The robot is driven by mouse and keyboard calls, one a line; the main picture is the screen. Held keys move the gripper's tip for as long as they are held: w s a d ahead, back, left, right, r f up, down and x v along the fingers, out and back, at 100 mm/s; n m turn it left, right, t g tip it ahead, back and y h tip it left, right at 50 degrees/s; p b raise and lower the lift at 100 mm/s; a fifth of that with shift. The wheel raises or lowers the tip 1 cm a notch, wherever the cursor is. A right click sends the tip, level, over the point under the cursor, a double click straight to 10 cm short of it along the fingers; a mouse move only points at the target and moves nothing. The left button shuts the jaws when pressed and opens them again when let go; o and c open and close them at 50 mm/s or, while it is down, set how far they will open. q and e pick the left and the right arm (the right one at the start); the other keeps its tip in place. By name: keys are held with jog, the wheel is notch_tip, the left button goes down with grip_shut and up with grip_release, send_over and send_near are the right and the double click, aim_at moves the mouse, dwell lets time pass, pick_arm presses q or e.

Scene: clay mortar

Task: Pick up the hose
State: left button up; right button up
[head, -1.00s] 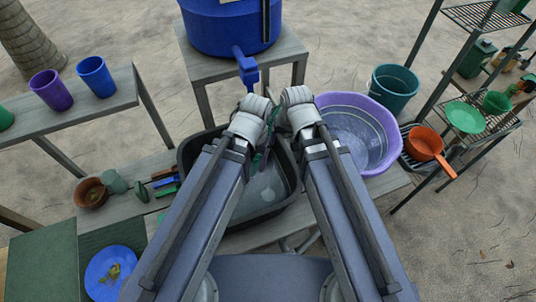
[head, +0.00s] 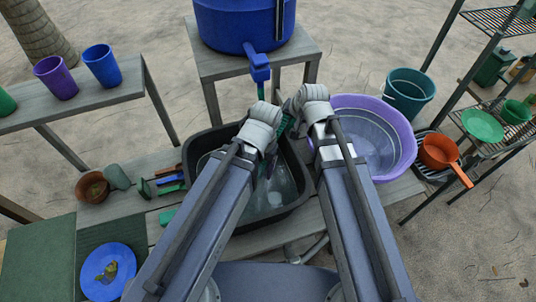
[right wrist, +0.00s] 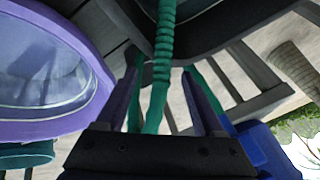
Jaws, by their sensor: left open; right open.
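The hose is green and ribbed; a short piece (head: 285,123) shows between my two wrists in the head view. In the right wrist view the hose (right wrist: 165,45) runs down between the two open fingers of my right gripper (right wrist: 160,82). Another green stretch shows beside the right-hand finger. My right gripper (head: 292,108) is open around the hose, its tips mostly hidden in the head view. My left gripper (head: 268,163) is open and lower, over the black basin (head: 298,172). Whether its fingers touch the hose I cannot tell.
A blue barrel (head: 240,25) with a blue tap (head: 257,65) stands behind. A purple tub (head: 405,150) is right of the basin, with a teal bucket (head: 408,95) and an orange pan (head: 438,152) beyond. Brushes and a clay pot (head: 92,188) lie left.

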aim_at(282, 124)
jog(key=b+x, duration=0.2)
jog(key=x, duration=0.1)
jog(key=b+x, duration=0.2)
jog(key=shift+s+a+f, duration=0.1)
jog(key=shift+s+a, duration=0.15)
grip_shut()
